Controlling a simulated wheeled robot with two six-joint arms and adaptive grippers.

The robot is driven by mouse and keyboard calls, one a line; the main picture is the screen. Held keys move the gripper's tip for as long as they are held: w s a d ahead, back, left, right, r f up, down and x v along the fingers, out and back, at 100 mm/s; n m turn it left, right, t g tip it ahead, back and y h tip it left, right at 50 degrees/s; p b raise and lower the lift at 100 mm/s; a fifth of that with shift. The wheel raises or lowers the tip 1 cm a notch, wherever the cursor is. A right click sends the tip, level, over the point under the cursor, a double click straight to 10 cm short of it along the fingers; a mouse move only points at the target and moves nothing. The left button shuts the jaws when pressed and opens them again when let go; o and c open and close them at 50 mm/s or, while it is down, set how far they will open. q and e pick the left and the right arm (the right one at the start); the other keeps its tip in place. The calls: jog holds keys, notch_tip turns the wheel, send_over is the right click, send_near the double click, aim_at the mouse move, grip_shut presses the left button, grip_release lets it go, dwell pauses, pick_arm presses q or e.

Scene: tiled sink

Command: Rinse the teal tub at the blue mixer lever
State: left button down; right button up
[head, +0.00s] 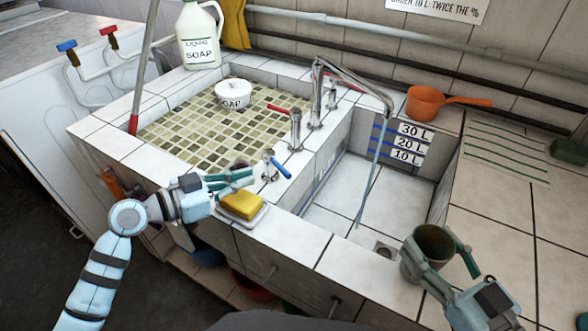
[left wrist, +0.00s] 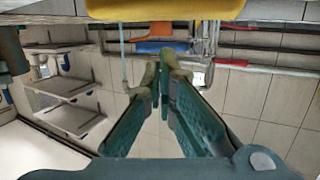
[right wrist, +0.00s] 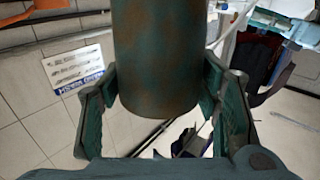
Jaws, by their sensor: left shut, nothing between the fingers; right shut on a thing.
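The teal tub (head: 432,243), stained brown, is held in my right gripper (head: 440,258) at the front right of the basin. It also shows between the fingers in the right wrist view (right wrist: 155,60). The blue mixer lever (head: 281,169) stands on the ledge between the two basins. My left gripper (head: 248,178) is shut and empty just left of the lever; I cannot tell whether it touches. A thin water stream (head: 370,180) falls from the spout (head: 387,103) into the right basin, left of the tub and apart from it.
A yellow sponge (head: 242,206) lies on a dish below my left gripper. A red lever (head: 281,108) stands behind the blue one. An orange dipper (head: 425,103) sits on the back ledge. The right counter (head: 500,225) is mostly clear.

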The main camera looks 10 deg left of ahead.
pick_arm(q)
jog(key=x, duration=0.6)
jog(key=shift+d+f, duration=0.1)
jog(key=shift+w+d+b, duration=0.4)
jog(key=shift+d, duration=0.2)
pick_arm(e)
jog(key=shift+f, duration=0.35)
